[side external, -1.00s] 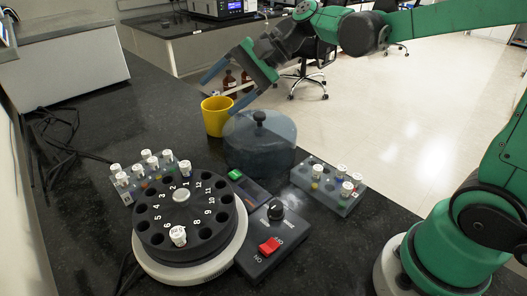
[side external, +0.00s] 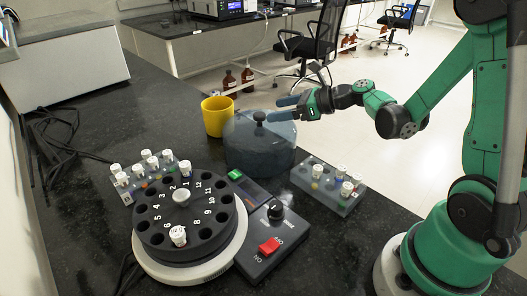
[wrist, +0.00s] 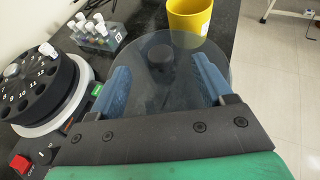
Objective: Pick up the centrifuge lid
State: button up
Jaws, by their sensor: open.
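The centrifuge lid (side external: 262,150) is a translucent grey-blue dome with a dark knob (side external: 259,117) on top. It sits on the black bench behind the centrifuge. My gripper (side external: 279,108) is level with the knob, coming in from the right. In the wrist view the lid (wrist: 150,50) lies ahead, and the open blue fingers (wrist: 162,80) stand on either side of the knob (wrist: 162,58). The fingers are apart with nothing held between them.
A yellow cup (side external: 216,116) stands just behind the lid.

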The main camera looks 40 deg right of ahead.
aim_at(263, 114)
jog(key=shift+w+a+f, duration=0.1)
jog(key=shift+w+f, duration=0.05)
jog(key=shift+f, duration=0.1)
jog(key=shift+x, duration=2.6)
grip_shut()
